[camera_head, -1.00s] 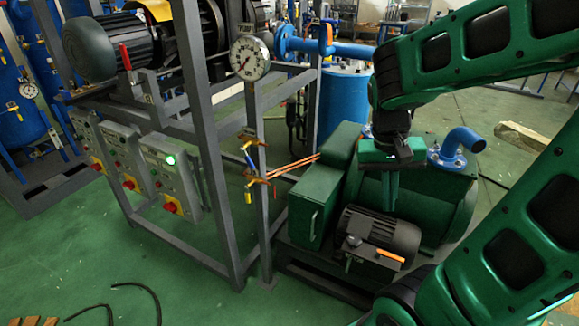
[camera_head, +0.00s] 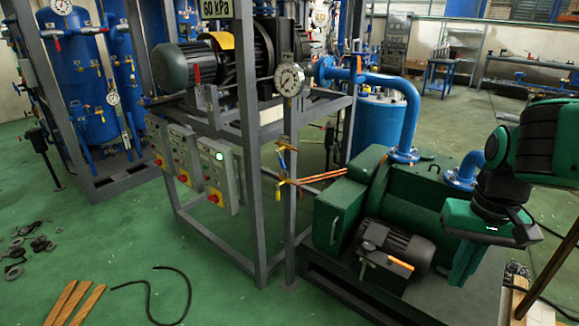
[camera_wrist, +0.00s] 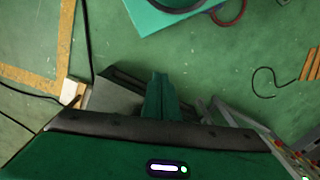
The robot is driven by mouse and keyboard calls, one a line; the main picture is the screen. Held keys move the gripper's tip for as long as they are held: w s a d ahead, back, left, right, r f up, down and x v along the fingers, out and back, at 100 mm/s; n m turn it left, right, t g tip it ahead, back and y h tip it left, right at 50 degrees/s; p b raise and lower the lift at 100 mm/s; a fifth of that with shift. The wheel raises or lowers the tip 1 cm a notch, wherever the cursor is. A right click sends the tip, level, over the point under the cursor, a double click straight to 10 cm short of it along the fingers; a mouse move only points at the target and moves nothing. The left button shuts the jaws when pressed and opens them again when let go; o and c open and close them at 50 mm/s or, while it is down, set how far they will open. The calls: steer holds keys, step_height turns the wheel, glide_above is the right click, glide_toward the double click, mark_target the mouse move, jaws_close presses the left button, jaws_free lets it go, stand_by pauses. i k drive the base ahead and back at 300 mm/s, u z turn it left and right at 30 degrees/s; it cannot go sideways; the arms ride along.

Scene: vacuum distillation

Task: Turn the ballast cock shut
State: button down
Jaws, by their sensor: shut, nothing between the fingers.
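Several small cocks with yellow, blue and red handles (camera_head: 281,170) sit on the grey post below the round gauge in the head view. An orange handle (camera_head: 400,264) sits at the dark motor (camera_head: 390,245) on the green pump. No label shows which handle is the ballast cock. My gripper (camera_head: 457,280) points down in front of the right side of the green pump housing (camera_head: 425,190), apart from these handles. Its fingers are shut and empty, also in the wrist view (camera_wrist: 158,78). No cock handle can be made out in the wrist view.
The gauge (camera_head: 289,79) and grey frame (camera_head: 245,150) stand left of the pump. A blue pipe (camera_head: 409,105) rises behind it. A black cord (camera_head: 150,290) and wooden strips (camera_head: 75,300) lie on the floor at front left. Open green floor lies between them and the frame.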

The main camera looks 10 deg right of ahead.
mark_target(283, 165)
steer(key=i, duration=1.1)
steer(key=z, duration=0.5)
